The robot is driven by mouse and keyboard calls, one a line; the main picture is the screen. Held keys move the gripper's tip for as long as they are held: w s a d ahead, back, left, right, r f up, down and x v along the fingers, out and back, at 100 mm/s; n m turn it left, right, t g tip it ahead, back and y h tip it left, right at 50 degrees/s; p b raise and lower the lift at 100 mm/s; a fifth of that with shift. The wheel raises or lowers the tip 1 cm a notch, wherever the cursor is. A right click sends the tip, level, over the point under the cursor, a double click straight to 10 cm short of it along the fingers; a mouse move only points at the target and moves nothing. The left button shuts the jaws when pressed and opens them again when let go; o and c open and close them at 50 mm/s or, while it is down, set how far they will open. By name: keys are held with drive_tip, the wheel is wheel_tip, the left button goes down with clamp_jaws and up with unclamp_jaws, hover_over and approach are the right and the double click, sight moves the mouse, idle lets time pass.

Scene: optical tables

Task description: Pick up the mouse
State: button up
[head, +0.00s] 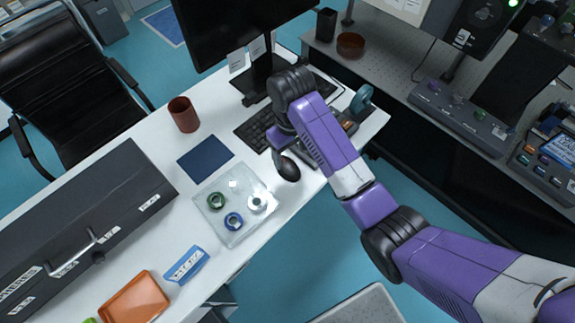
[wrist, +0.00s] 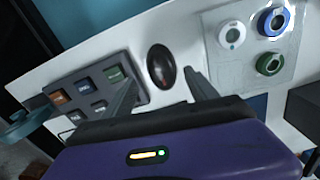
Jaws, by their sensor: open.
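The mouse (head: 287,167) is a small black oval on the white desk, near the desk's front edge, just beside my gripper (head: 282,150) in the head view. In the wrist view the mouse (wrist: 161,66) lies ahead of my gripper (wrist: 160,85), in line with the space between the two fingers. The fingers are spread apart with nothing between them. The wrist view does not show how high the fingertips are above the desk.
A keyboard (head: 257,130) lies behind the mouse. A button box (wrist: 95,90) sits close by my left finger. A clear tray (head: 213,191) with several ring-shaped parts is on the other side. A dark blue pad (head: 205,158) and brown cup (head: 184,115) stand farther off.

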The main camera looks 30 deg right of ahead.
sight(287, 165)
drive_tip(key=shift+f, duration=0.95)
drive_tip(key=shift+w+a+f+p, duration=0.1)
drive_tip(key=shift+w+f+p, duration=0.05)
drive_tip(key=shift+f, duration=0.75)
drive_tip(key=shift+w+a+f+p, duration=0.1)
drive_tip(key=shift+f+p, duration=0.05)
drive_tip(key=shift+f, duration=0.8)
drive_tip(key=shift+w+f+p, duration=0.15)
drive_tip(key=shift+f, duration=0.75)
drive_tip(key=c, duration=1.2)
drive_tip(key=shift+r, duration=0.15)
